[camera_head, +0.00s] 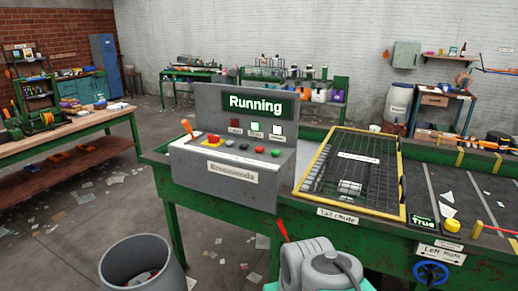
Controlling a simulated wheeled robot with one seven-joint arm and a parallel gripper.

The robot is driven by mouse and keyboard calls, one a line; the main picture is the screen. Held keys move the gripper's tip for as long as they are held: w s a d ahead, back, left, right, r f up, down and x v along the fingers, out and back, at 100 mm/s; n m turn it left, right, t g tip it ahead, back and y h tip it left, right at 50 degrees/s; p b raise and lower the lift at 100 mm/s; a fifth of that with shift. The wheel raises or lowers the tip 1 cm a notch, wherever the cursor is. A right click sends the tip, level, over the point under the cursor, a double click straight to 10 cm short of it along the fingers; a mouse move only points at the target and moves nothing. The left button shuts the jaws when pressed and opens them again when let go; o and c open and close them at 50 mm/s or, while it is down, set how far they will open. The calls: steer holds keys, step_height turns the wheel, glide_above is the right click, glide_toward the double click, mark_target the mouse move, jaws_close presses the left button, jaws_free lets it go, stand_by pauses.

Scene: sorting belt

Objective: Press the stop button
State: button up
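A grey control console (226,183) stands on the left part of the green workbench. Its screen (255,105) reads "Running". A large red button on a yellow base (212,140) sits at the left of its sloped panel. To the right of it are dark buttons, a green button (260,149) and a small red button (276,152). The writing that would tell which is the stop button is too small to read. Grey parts of my arm (318,266) show at the bottom centre, in front of the bench. My gripper's fingertips cannot be made out.
A lever with an orange handle (187,127) stands at the console's left. A yellow-framed mesh chute (352,170) lies right of the console, with a belt (466,190) beyond. A grey bin (140,262) stands on the floor at lower left.

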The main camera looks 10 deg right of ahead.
jaws_close()
stand_by(1.4)
